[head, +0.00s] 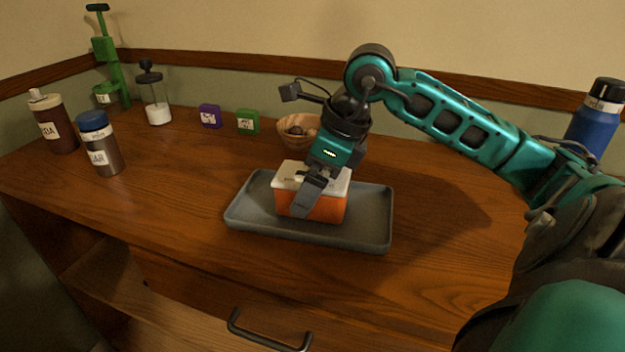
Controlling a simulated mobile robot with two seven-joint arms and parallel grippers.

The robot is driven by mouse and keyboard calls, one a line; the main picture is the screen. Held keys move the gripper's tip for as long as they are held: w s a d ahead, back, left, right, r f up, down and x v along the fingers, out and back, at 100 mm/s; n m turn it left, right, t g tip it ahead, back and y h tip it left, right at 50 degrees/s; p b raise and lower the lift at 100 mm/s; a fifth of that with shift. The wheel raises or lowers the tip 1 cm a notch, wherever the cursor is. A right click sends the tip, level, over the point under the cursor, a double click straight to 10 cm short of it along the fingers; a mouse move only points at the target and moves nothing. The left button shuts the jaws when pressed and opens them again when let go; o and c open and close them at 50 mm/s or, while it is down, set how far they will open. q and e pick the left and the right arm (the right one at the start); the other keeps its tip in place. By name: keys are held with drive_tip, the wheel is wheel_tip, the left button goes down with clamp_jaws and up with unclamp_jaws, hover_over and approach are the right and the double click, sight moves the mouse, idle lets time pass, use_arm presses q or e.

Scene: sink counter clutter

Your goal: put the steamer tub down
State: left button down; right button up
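The steamer tub (335,207) is an orange box with a pale lid. It stands upright within the grey tray (375,228), left of the tray's middle, and looks to rest on the tray floor. My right gripper (308,190) comes down over the tub from above. One dark finger slants across the lid's front edge and the tub's front face. The other finger is not clear, so I cannot tell whether the grip is closed on the tub. My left gripper is not in view.
A wooden bowl (291,131) stands behind the tub, near purple (210,116) and green (248,121) boxes. Bottles (103,150), a glass jar (155,100) and a green stand (108,60) are at left. A blue bottle (592,125) is far right. The counter left of the tray is clear.

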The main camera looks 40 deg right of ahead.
drive_tip(key=shift+r, duration=0.4)
drive_tip(key=v, duration=1.1)
drive_tip(key=shift+s+r, duration=0.15)
drive_tip(key=shift+r, duration=0.1)
drive_tip(key=shift+p, duration=0.35)
